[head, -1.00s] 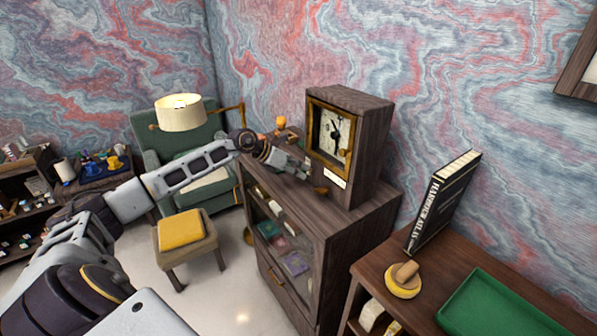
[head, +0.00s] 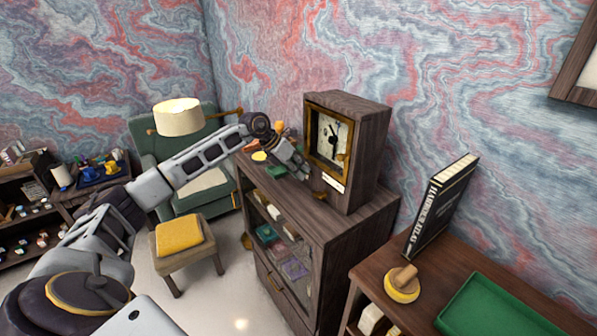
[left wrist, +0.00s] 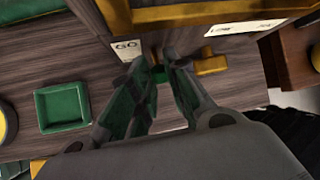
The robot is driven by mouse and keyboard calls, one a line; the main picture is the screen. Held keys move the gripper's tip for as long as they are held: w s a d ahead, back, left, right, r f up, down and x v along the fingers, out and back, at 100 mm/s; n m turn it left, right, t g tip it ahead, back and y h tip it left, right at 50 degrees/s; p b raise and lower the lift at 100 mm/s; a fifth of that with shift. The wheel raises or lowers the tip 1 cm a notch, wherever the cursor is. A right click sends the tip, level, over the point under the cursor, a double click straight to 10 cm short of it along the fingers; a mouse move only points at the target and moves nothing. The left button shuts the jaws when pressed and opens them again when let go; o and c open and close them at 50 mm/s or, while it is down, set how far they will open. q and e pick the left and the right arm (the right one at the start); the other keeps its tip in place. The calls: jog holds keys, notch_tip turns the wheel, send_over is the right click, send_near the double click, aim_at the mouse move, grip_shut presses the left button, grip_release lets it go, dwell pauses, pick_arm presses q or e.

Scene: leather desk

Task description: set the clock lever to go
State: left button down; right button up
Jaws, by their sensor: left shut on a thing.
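The wooden clock (head: 364,138) has a gold-framed dial and stands on the cabinet. My left gripper (head: 306,174) is at the lower left of its front, close above the cabinet top. In the left wrist view the left gripper's fingers (left wrist: 159,66) are close together at the clock's base. A brass lever (left wrist: 208,66) lies beside the right fingertip, and its inner end is hidden by the fingers. The gripper is shut on it. A "GO" label (left wrist: 127,48) is just left of the fingertips. My right gripper is not in view.
A small green tray (left wrist: 62,108) lies on the cabinet top (head: 345,222) near the gripper. A white label (head: 333,182) is on the clock front. To the right, a shelf holds a black book (head: 440,205), a yellow-based stamp (head: 402,284) and a green tray (head: 500,308).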

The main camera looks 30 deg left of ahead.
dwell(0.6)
pick_arm(q)
jog(key=c, duration=1.3)
grip_release()
jog(key=shift+c, duration=0.2)
jog(key=shift+r, duration=0.15)
jog(key=v, duration=1.1)
jog(key=shift+a+r, duration=0.2)
jog(key=shift+r, duration=0.15)
